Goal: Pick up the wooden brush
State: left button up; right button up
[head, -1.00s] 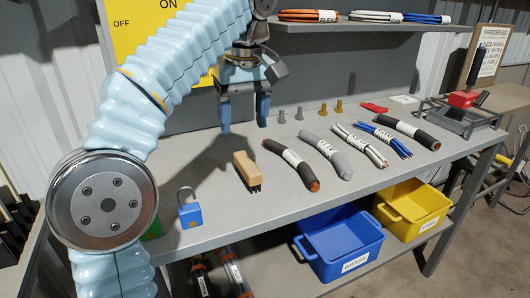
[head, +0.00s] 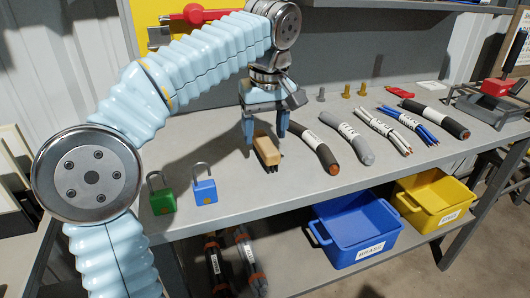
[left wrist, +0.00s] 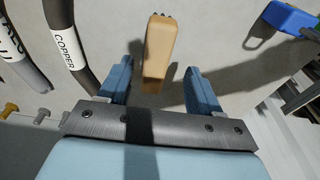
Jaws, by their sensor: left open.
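The wooden brush (head: 266,149) lies on the grey workbench, tan block on top and dark bristles below at its front end. My left gripper (head: 266,138) is open just above the brush, with a finger to each side of its back part in the head view. In the left wrist view the brush (left wrist: 159,45) lies beyond and between the two open blue fingers of the gripper (left wrist: 158,88). I cannot tell whether either finger touches it. My right gripper is not in view.
A blue padlock (head: 204,190) and a green padlock (head: 162,200) stand left of the brush. A black cable bundle (head: 318,152) lies close to its right, with several more beyond. Blue (head: 357,262) and yellow (head: 432,221) bins sit below the bench.

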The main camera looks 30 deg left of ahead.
aim_at(265, 141)
pick_arm(q)
jog(key=f, duration=0.3)
jog(key=w+f, duration=0.1)
jog(key=shift+w+a+f+b, duration=0.1)
jog(key=shift+a+f+b, duration=0.15)
jog(key=shift+a+b, duration=0.15)
jog(key=shift+c, duration=0.5)
grip_shut()
jog(key=shift+r, duration=0.65)
jog(key=s+d+r, duration=0.1)
jog(key=r, duration=0.1)
jog(key=s+d+r+p, duration=0.1)
jog(key=r, duration=0.2)
jog(key=s+d+r+p, duration=0.1)
jog(key=r, duration=0.1)
jog(key=shift+s+d+r, duration=0.15)
jog(key=shift+r, duration=0.15)
jog(key=s+d+r, duration=0.4)
jog(key=s+d, duration=0.2)
jog(key=s, duration=0.1)
jog(key=shift+d, duration=0.2)
